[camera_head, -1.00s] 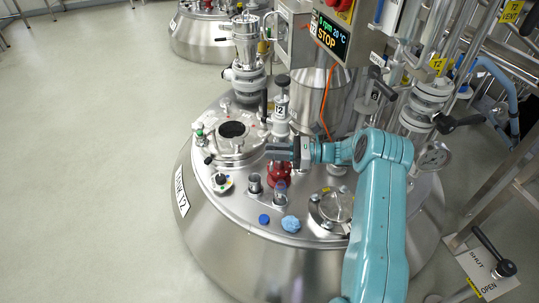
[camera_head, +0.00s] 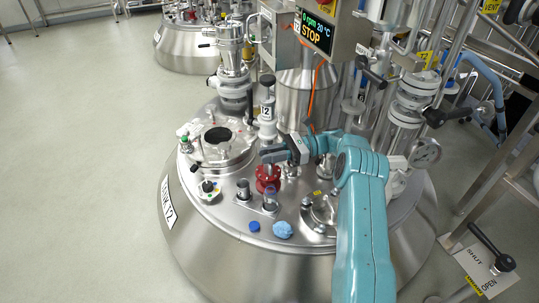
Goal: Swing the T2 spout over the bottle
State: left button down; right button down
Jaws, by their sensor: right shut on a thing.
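The T2 sampler (camera_head: 267,112) is a pale upright column with a black knob on top and a T2 label. My right gripper (camera_head: 274,154) is shut at the foot of this column, just above a red fitting (camera_head: 267,178). The jaws hide most of the spout they hold. A small clear bottle (camera_head: 270,198) stands in front of the red fitting, with a second small glass (camera_head: 243,188) to its left. Both are apart from my gripper. My left gripper is out of view.
A blue cap (camera_head: 253,226) and a light blue wad (camera_head: 282,229) lie on the lid in front of the bottle. A round hatch (camera_head: 322,212) is to the right. The control box (camera_head: 318,28) and pipes crowd the back. Open floor is at left.

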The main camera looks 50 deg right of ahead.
jog(key=c, duration=1.1)
grip_release()
jog(key=shift+c, duration=0.2)
